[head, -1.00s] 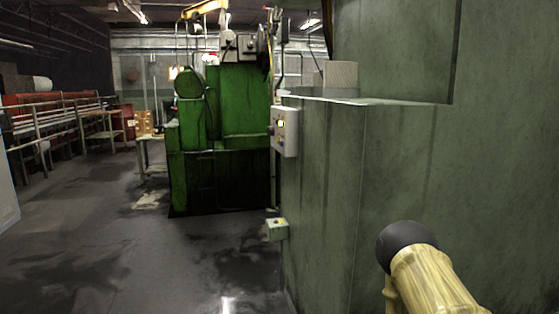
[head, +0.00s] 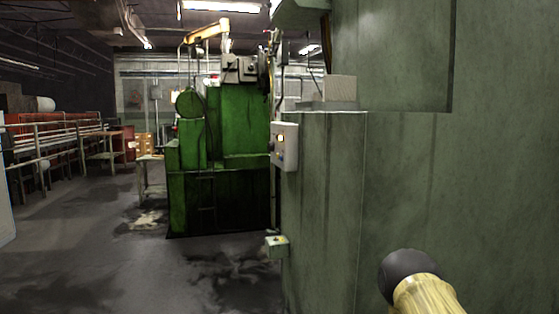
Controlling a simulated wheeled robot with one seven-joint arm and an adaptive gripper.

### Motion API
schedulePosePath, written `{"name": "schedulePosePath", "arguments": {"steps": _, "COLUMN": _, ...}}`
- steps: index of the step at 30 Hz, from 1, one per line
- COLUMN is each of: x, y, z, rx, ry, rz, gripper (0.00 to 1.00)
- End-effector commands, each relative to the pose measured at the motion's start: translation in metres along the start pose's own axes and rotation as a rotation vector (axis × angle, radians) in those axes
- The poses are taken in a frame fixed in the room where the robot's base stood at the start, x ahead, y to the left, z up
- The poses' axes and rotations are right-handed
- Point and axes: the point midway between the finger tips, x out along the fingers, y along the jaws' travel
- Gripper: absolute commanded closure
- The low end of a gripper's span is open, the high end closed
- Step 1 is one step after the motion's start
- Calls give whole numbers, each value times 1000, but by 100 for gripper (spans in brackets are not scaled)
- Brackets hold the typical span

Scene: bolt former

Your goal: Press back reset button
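A smaller pale box (head: 277,246) with a small yellowish mark on top sits lower on the same edge. I cannot tell which of these holds the back reset button. A dark round end on a yellowish cylinder shows at the lower right, in front of the machine; I take it as part of my arm. My gripper's fingers are not in view.
The machine's flat wall fills the right side. A green machine (head: 220,160) stands beyond its left edge. Open grey floor (head: 100,245) lies at left, with railings (head: 65,140) and a small table (head: 150,175) farther back.

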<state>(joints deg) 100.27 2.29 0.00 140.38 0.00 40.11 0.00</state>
Motion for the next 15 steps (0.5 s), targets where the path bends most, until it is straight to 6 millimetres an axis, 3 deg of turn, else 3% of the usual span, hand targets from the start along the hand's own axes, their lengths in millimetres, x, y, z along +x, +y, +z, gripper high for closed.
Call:
{"name": "schedulePosePath", "arguments": {"steps": 1, "x": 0, "y": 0, "z": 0, "rx": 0, "ry": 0, "rz": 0, "gripper": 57}}
{"name": "schedulePosePath", "arguments": {"steps": 8, "x": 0, "y": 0, "z": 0, "rx": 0, "ry": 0, "rz": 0, "gripper": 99}}
{"name": "schedulePosePath", "arguments": {"steps": 15, "x": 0, "y": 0, "z": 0, "rx": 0, "ry": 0, "rz": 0, "gripper": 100}}
